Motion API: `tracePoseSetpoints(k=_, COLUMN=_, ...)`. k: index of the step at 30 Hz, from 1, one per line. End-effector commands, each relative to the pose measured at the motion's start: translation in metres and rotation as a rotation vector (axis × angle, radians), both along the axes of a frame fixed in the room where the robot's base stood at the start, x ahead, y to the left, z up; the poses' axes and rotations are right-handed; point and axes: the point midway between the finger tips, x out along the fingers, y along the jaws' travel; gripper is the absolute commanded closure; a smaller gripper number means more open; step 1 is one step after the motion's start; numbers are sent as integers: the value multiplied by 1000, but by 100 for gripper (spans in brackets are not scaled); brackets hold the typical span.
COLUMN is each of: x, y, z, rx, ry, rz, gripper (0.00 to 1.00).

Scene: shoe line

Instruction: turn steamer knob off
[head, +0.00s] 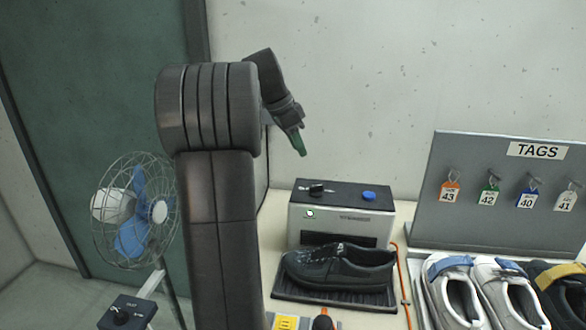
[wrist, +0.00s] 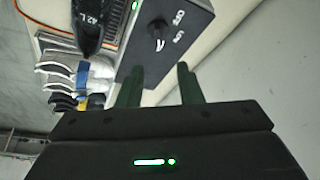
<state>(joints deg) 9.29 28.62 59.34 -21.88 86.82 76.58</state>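The steamer (head: 341,218) is a silver box with a dark top behind the black shoe (head: 340,266). Its black knob (head: 317,188) sits on the top left, beside a blue button (head: 368,195). In the wrist view the knob (wrist: 157,32) is ahead of the fingers, with white lettering beside it; I cannot tell its exact setting. A green light (wrist: 135,5) shows on the steamer. My gripper (head: 299,146) hangs above and slightly left of the knob. In the wrist view its two green fingers (wrist: 158,82) are apart, with nothing between them, not touching the knob.
A fan (head: 135,212) and its control box (head: 127,312) stand at the left. A grey tag board (head: 500,190) with several tags stands at the right, above several shoes (head: 500,290). An orange cord (head: 403,285) runs beside the steamer. Space above the steamer is clear.

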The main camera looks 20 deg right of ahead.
Motion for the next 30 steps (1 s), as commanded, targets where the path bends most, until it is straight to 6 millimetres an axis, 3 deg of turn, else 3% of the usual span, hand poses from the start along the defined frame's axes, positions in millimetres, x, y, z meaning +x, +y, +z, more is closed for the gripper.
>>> tracePoseSetpoints(k=5, x=1, y=-7, z=-15, rx=0, ry=2, rz=-6, gripper=67)
tracePoseSetpoints(k=21, x=3, y=-46, z=-111, rx=0, ry=1, rz=-3, gripper=67)
tracePoseSetpoints(k=30, x=4, y=-53, z=-126, rx=-1, ry=-2, rz=-2, gripper=67)
